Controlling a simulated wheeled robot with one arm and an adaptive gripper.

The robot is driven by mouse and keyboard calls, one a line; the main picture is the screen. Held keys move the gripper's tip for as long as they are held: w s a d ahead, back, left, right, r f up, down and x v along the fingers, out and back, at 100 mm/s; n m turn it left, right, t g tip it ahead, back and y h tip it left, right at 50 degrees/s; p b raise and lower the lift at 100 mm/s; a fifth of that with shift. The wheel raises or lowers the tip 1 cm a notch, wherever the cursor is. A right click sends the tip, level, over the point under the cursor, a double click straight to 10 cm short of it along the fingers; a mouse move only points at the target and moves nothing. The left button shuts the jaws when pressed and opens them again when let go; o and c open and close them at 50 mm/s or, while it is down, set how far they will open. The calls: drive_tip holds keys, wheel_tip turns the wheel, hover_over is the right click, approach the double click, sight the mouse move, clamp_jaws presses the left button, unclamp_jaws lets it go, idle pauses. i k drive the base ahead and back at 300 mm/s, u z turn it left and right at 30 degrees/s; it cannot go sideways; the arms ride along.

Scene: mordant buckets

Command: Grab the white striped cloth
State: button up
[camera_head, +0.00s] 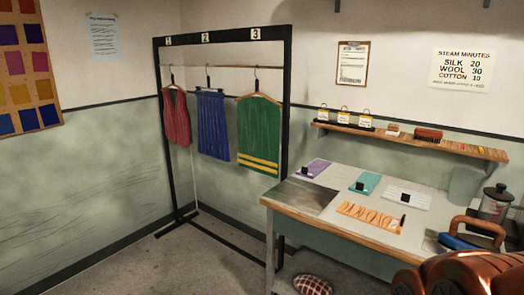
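A white cloth (408,199) lies flat on the light top of the worktable, right of centre in the head view. A small black tag or clip stands on it, and its stripes are faint at this size. A teal cloth (362,186) lies to its left and a purple cloth (312,169) lies farther left, both with similar black tags. An orange patterned piece (370,216) lies in front of the white cloth, with a small dark object at its right end. My gripper does not show in this view.
The worktable (330,222) has a bare patch at its left end. A jar with a dark lid (495,203) and a brown-handled blue object (460,241) stand at right. A large brown shape fills the lower right corner. A rack (288,110) holds hanging garments. A shelf (400,137) runs above.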

sight(420, 201)
drive_tip(key=u, duration=0.5)
drive_tip(key=k, duration=0.55)
drive_tip(key=z, duration=0.4)
drive_tip(key=i, duration=0.75)
drive_tip(key=z, duration=0.8)
drive_tip(key=i, duration=0.9)
drive_tip(key=u, duration=0.85)
drive_tip(key=i, duration=0.8)
drive_tip(key=u, duration=0.8)
